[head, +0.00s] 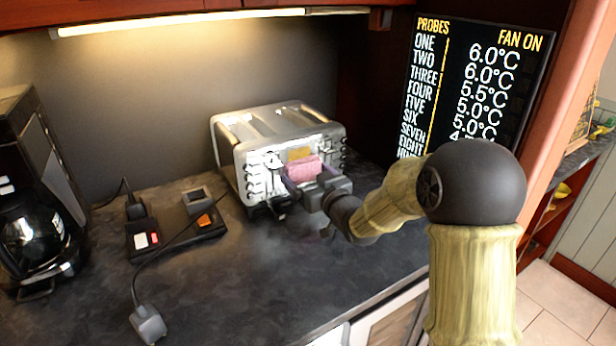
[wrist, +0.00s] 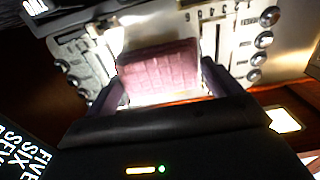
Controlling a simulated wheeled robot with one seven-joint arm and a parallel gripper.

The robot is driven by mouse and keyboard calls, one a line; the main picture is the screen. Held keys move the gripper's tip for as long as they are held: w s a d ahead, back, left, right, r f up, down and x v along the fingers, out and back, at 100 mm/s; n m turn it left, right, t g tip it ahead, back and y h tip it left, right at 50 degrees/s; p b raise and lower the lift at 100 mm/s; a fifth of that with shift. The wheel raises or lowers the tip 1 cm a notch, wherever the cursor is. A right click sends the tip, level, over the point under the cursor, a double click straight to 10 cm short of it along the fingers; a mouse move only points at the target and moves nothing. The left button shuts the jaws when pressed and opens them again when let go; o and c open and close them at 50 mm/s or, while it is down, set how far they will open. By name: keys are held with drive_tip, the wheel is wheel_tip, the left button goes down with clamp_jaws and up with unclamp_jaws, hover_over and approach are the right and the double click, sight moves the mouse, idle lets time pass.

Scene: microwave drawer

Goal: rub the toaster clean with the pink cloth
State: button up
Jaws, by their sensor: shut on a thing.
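The silver toaster (head: 236,150) stands on the dark counter against the back wall. Its front, with knobs and lever slots, also shows in the wrist view (wrist: 232,45). My gripper (head: 303,178) is at the toaster's front face, shut on the pink cloth (head: 305,168). In the wrist view the cloth (wrist: 160,68) spans the space between my two fingers (wrist: 162,85), in front of the middle of the toaster's front panel. I cannot tell whether the cloth touches the panel. An orange-yellow patch (head: 299,154) shows on the front just above the cloth.
A black coffee maker (head: 35,210) stands at the left. A dark device (head: 175,228) with a cable and a grey plug (head: 148,324) lie left of the toaster. A display panel (head: 475,80) rises at the right. The counter front (head: 255,290) is clear.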

drive_tip(key=shift+s+f+b, duration=0.1)
drive_tip(key=shift+f+b, duration=0.6)
drive_tip(key=shift+f, duration=0.15)
drive_tip(key=shift+f, duration=0.1)
drive_tip(key=shift+r+p, duration=0.4)
drive_tip(key=shift+r, duration=0.3)
drive_tip(key=shift+r+p, duration=0.65)
drive_tip(key=shift+r, duration=0.55)
